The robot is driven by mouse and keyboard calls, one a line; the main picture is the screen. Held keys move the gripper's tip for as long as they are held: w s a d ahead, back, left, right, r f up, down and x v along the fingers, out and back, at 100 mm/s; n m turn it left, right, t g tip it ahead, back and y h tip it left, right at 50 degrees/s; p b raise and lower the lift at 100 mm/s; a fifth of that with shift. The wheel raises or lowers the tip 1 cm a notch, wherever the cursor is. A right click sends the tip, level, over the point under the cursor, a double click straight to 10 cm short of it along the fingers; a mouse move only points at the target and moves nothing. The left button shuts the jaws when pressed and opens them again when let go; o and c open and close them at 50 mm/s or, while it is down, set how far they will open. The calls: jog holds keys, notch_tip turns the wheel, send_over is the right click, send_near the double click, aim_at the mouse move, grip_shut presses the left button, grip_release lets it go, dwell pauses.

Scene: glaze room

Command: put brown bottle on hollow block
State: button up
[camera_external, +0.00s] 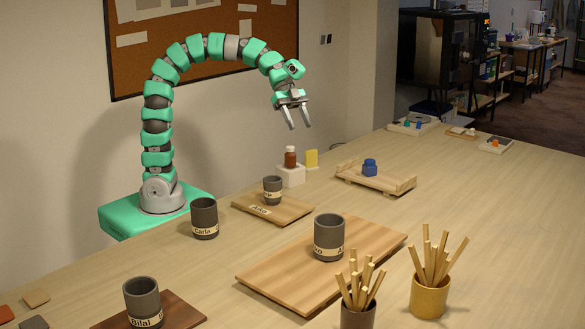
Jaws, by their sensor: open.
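The brown bottle (290,158) has a pale cap. It stands upright and appears to rest on a small white block (292,177) near the back edge of the table. I cannot tell from this view whether that white block is hollow; no other block is clearly recognisable as hollow. My gripper (300,126) is open and empty, pointing down in the air above the bottle and apart from it. Nothing hides the bottle.
A yellow piece (311,158) stands just right of the bottle. A dark blue jar (370,168) sits on a wooden tray (399,187). A small dark cup (272,190) stands in front on a board. Other cups and two stick holders are nearer.

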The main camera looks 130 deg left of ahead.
jog(key=w+d+r+n+t+y, duration=0.1)
jog(key=w+d+r+y, duration=0.1)
jog(key=w+d+r, duration=0.6)
jog(key=s+d+r+n+t, duration=0.2)
jog(key=d+r+t, duration=0.4)
jog(key=d+r, duration=1.5)
jog(key=shift+s+r+y, duration=0.4)
jog(key=shift+s+r, duration=0.1)
jog(key=shift+r, duration=0.4)
